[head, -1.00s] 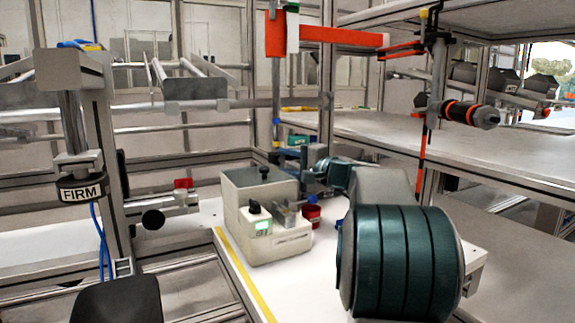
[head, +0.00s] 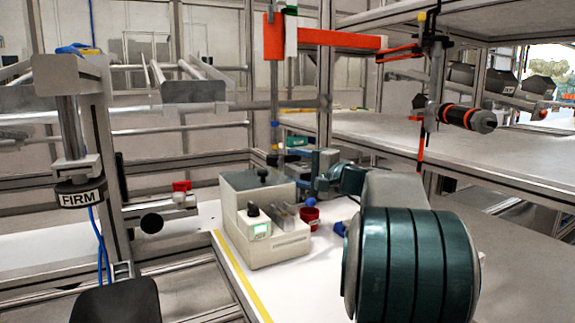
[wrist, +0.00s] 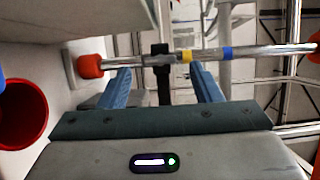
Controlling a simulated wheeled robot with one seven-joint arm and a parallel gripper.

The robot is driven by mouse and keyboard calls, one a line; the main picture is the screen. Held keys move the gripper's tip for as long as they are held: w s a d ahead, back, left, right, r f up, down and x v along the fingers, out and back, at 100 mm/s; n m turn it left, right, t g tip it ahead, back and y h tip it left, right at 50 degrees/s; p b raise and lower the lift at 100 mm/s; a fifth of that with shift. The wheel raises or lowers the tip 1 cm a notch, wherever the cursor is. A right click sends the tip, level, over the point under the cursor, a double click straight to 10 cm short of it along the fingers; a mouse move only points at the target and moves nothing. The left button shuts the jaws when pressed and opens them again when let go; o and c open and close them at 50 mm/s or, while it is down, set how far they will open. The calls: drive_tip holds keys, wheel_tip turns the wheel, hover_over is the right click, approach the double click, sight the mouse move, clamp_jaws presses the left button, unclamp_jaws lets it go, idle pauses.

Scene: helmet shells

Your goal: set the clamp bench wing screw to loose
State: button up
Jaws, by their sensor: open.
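I cannot tell for sure which part is the wing screw. A beige bench unit (head: 262,236) with black knobs, a small green display and metal pieces on top stands on the white table. A dark collar labelled FIRM (head: 80,195) sits on a post at the left. My gripper (wrist: 161,80) is open, with two blue fingers. In the wrist view, a metal rod (wrist: 255,50) with a black collar (wrist: 162,70) and yellow and blue bands crosses at the fingertips. The collar appears between the fingers; I cannot tell whether they touch it. Nothing is visibly held.
A red cup (head: 309,218) stands beside the beige unit, and shows large at the left of the wrist view (wrist: 22,112). An orange beam (head: 325,38) hangs above the back of the table. Shelves (head: 480,150) fill the right. A yellow strip (head: 240,278) marks the table's left edge.

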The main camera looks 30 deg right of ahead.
drive_tip(key=p+v, duration=0.1)
drive_tip(key=v, duration=0.9)
drive_tip(key=shift+s, duration=0.1)
